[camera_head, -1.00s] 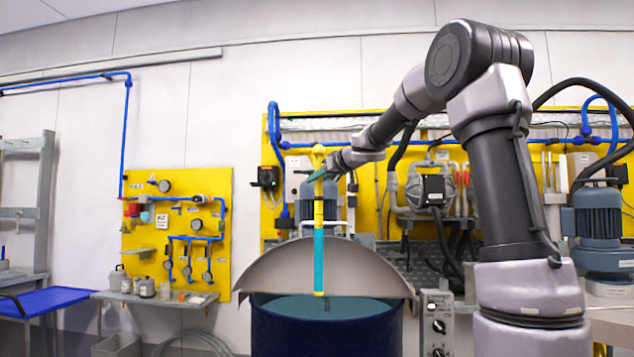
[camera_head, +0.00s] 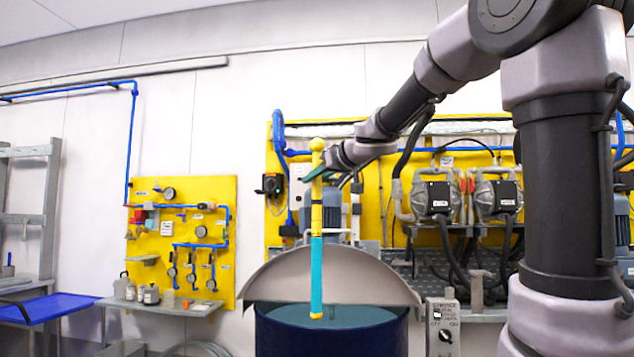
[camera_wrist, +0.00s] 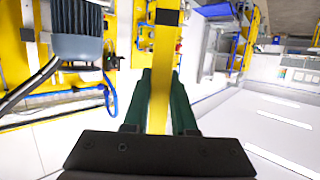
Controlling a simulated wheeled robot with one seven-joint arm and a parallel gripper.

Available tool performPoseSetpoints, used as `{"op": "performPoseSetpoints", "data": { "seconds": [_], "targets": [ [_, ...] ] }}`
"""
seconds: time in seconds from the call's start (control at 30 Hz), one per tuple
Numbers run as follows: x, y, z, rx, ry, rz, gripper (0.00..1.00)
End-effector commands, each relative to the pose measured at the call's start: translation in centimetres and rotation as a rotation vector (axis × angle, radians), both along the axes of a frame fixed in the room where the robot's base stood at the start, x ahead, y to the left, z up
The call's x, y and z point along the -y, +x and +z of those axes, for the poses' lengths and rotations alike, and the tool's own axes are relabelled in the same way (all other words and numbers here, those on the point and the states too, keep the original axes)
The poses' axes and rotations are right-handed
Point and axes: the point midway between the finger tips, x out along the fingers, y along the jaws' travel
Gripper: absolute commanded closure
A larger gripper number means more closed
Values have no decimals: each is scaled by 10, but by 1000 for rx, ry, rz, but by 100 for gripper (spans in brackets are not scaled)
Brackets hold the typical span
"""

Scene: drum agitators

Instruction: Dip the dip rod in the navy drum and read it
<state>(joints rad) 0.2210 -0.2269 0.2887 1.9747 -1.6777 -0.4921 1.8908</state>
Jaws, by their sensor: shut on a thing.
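The dip rod (camera_head: 317,275) hangs upright, with a yellow ball-topped upper part, a dark band, a long teal lower part and a yellow tip. My gripper (camera_head: 320,173) is shut on its yellow upper part. In the wrist view, the green fingers of my gripper (camera_wrist: 160,100) lie on either side of the yellow rod (camera_wrist: 164,60). The navy drum (camera_head: 330,338) stands below, open at the top, with dull blue-green liquid (camera_head: 350,316) inside. The tip shows in front of the liquid; I cannot tell whether it touches it.
A grey half-round lid (camera_head: 375,284) stands raised behind the drum opening. A control box (camera_head: 443,322) stands just right of the drum. A yellow panel with pumps (camera_head: 437,198) is behind. A bench with small containers (camera_head: 150,295) and a blue tray (camera_head: 50,307) are left.

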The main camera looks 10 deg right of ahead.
Motion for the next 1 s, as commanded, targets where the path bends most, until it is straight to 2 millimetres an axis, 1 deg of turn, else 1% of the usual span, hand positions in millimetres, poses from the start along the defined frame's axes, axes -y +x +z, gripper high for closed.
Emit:
{"op": "performPoseSetpoints", "data": {
  "seconds": [0.03, 0.1, 0.2, 0.57, 0.67, 1.0],
  "targets": [
    [-3, -8, 2, 4, -1, 1, 100],
    [-5, -16, 2, 2, -2, 1, 100],
    [-8, -23, 2, 2, -1, 1, 100],
    [-9, -26, 1, 0, -1, 1, 100],
    [-12, -35, -5, 2, -1, 2, 100],
    [-25, -74, -37, 0, 0, 2, 100]
  ]
}}
